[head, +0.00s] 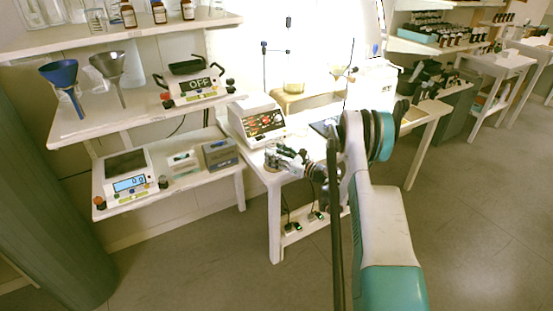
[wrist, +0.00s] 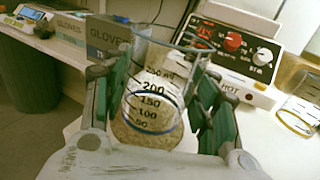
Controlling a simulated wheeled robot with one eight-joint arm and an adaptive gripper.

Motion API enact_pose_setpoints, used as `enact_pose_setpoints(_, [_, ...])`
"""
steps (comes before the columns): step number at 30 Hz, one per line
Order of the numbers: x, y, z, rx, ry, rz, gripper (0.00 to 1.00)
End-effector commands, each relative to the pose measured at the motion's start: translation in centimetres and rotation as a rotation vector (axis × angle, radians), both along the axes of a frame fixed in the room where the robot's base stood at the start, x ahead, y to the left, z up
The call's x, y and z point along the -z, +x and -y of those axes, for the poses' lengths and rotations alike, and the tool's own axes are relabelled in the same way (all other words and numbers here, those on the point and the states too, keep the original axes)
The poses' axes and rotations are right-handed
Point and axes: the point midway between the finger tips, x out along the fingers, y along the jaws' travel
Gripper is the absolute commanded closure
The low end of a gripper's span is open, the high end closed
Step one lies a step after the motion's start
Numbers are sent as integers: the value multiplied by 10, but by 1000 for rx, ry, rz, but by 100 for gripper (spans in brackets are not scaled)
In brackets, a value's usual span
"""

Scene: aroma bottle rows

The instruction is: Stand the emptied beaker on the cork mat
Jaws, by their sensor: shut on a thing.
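My gripper (wrist: 165,112) is shut on a clear glass beaker (wrist: 165,60) with black volume marks, held upright between the green fingers in the wrist view. No liquid is evident in it. A speckled tan surface that looks like the cork mat shows through the beaker's lower part; I cannot tell whether the base touches it. In the head view my gripper (head: 290,160) is over the left end of the white bench, in front of the hot plate. The beaker and mat are hard to make out there.
The hot plate (head: 262,122) with a red display stands just behind my gripper. A second glass vessel (wrist: 300,106) stands at the right in the wrist view. A glove box (head: 220,153) and a scale (head: 130,184) sit on the lower left shelf. Open floor lies to the right.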

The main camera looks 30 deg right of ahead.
Motion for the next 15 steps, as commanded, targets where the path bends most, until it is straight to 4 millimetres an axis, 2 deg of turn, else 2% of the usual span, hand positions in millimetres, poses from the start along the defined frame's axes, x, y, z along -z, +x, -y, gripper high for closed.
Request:
enact_pose_setpoints(1, [5,0,0,0,0,0,73])
enact_pose_setpoints(12, [7,0,0,0,0,0,73])
enact_pose_setpoints(13, [7,0,0,0,0,0,39])
enact_pose_setpoints(15, [6,0,0,0,0,0,26])
